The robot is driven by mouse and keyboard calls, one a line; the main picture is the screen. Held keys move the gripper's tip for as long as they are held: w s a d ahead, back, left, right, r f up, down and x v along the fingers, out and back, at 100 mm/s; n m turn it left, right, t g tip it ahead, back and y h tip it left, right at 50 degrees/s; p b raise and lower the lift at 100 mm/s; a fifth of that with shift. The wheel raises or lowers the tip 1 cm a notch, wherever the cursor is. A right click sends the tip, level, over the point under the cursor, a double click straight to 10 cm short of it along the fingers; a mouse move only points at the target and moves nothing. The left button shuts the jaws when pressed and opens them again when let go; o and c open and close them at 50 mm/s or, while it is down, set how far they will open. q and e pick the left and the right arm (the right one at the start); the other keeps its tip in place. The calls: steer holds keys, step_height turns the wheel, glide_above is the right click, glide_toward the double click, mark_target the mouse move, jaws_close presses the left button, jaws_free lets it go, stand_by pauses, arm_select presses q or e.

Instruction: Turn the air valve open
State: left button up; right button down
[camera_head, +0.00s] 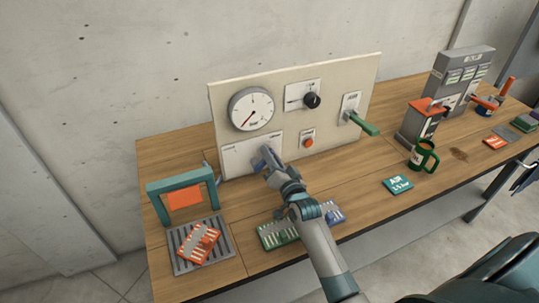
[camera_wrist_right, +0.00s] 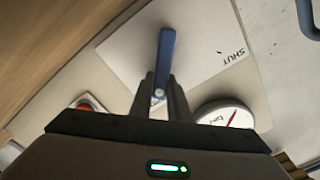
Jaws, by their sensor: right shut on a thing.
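The air valve's blue lever (camera_wrist_right: 166,55) stands out from a white plate (camera_wrist_right: 205,45) with the word SHUT printed near its edge. In the right wrist view my right gripper (camera_wrist_right: 159,92) has its two fingers closed around the near end of the lever. In the head view the right gripper (camera_head: 270,165) is at the white plate (camera_head: 238,158) below the gauge and hides much of the lever. The lever's exact angle against the plate's printed marks is hard to tell. My left gripper is not in view.
The panel also carries a round gauge (camera_head: 251,109), a black knob (camera_head: 312,100), an orange button (camera_head: 308,142) and a green lever (camera_head: 364,124). A teal frame (camera_head: 178,186) stands left. A green mug (camera_head: 423,157) and a grey machine (camera_head: 461,78) stand right. Cards lie along the front.

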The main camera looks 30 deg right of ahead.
mark_target(265, 139)
steer(key=c, duration=1.7)
jaws_free()
steer(key=shift+f, duration=0.1)
steer(key=shift+r, duration=0.2)
steer(key=shift+r+b, duration=0.3)
steer(key=shift+r, duration=0.3)
step_height(265, 139, up, 2)
steer(key=shift+r+b, duration=0.1)
steer(key=shift+b, duration=0.3)
steer(key=s+d+r+b, duration=0.1)
steer(key=s+d+r, duration=0.1)
steer(key=s, duration=0.1)
steer(key=s+d+r, duration=0.2)
steer(key=s, duration=0.1)
steer(key=s+d+r+b, duration=0.1)
steer(key=s+d+r, duration=0.1)
steer(key=s+r, duration=0.1)
steer(key=shift+s+d+r+b, duration=0.1)
steer(key=shift+s+d+b, duration=0.2)
steer(key=shift+d, duration=0.05)
